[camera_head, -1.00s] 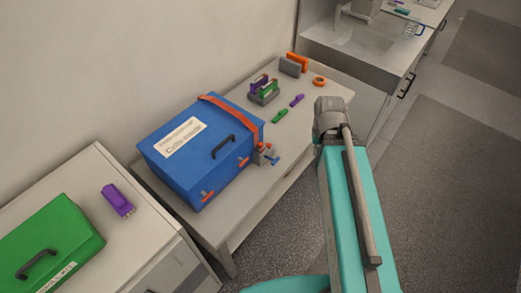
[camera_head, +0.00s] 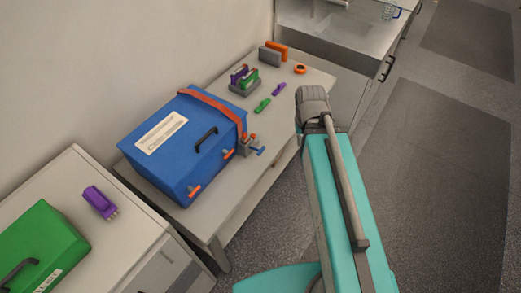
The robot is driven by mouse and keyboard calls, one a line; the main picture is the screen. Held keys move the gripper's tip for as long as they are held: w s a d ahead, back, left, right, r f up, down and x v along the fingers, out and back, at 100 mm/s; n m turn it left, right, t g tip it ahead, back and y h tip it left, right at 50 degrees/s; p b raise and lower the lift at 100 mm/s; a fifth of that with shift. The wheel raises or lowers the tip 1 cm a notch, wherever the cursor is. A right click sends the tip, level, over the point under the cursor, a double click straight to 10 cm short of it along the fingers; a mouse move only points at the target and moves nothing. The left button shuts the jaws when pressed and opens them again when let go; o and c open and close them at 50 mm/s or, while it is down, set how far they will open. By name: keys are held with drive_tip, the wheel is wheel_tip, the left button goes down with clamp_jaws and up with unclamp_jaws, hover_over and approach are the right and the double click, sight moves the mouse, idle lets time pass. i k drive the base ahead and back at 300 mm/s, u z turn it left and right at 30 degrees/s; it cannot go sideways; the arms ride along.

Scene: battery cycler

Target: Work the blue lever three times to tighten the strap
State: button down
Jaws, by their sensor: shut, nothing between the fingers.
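The blue lever (camera_head: 259,151) is small and sticks out from a grey ratchet (camera_head: 246,146) at the right front corner of the blue box (camera_head: 185,175). An orange-red strap (camera_head: 215,108) runs over the box lid and down towards the ratchet. My teal arm (camera_head: 335,205) rises on the right, with a grey joint at its top, apart from the lever. My gripper does not show, so its place relative to the lever is hidden.
The box stands on a grey bench (camera_head: 245,193) with a purple-and-green-loaded holder (camera_head: 243,88), small clips and an orange ring (camera_head: 300,69) behind. A green case (camera_head: 42,242) and purple connector (camera_head: 100,202) lie at left. Floor at right is clear.

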sight(259, 151)
drive_tip(key=u, duration=0.35)
drive_tip(key=k, duration=1.6)
drive_tip(key=z, duration=0.4)
drive_tip(key=i, duration=1.05)
drive_tip(key=u, duration=0.05)
